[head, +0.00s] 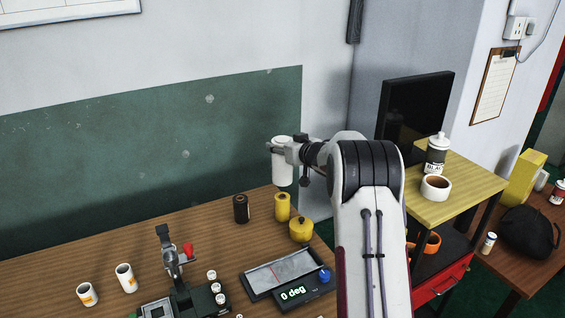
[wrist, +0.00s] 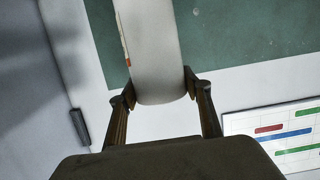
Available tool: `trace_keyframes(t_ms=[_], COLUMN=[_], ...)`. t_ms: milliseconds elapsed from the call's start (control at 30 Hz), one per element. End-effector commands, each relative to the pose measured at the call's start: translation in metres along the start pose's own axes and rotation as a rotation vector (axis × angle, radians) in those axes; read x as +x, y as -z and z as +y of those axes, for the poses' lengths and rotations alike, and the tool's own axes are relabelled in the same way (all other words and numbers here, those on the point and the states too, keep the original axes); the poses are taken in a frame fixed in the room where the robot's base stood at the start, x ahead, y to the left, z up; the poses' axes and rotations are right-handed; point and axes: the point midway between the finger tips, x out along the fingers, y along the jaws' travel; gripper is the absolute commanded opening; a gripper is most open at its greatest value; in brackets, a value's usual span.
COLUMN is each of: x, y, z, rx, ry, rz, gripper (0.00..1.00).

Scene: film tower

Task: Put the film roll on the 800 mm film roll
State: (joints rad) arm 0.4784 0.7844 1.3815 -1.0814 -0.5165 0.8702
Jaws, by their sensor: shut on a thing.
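My gripper (head: 287,146) is raised above the back right of the wooden table and is shut on a white cylinder, which I take to be the film roll (head: 282,172). In the wrist view the roll (wrist: 150,40) sits between the two fingers, with an orange mark at its left edge. Two white rolls with orange labels stand apart at the front left of the table, a left one (head: 87,294) and a right one (head: 125,278). I cannot read which is the 800 roll.
A black canister (head: 241,209), a yellow canister (head: 282,207) and a round yellow pot (head: 301,230) stand below my gripper. A device with a red knob (head: 188,250) stands beside the white rolls.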

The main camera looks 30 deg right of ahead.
Motion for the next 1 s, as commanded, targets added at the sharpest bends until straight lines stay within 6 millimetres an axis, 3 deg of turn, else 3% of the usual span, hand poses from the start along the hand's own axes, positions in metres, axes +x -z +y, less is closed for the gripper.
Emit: trace_keyframes(t_ms=[200,633,1000], x=[0.005,0.006,0.015], y=[-0.014,-0.018,-0.049], z=[0.0,0.0,0.0], rx=[-0.001,0.0,-0.001], ry=[0.001,0.0,0.001], rz=[0.004,0.004,0.004], gripper=[0.0,0.0,0.0])
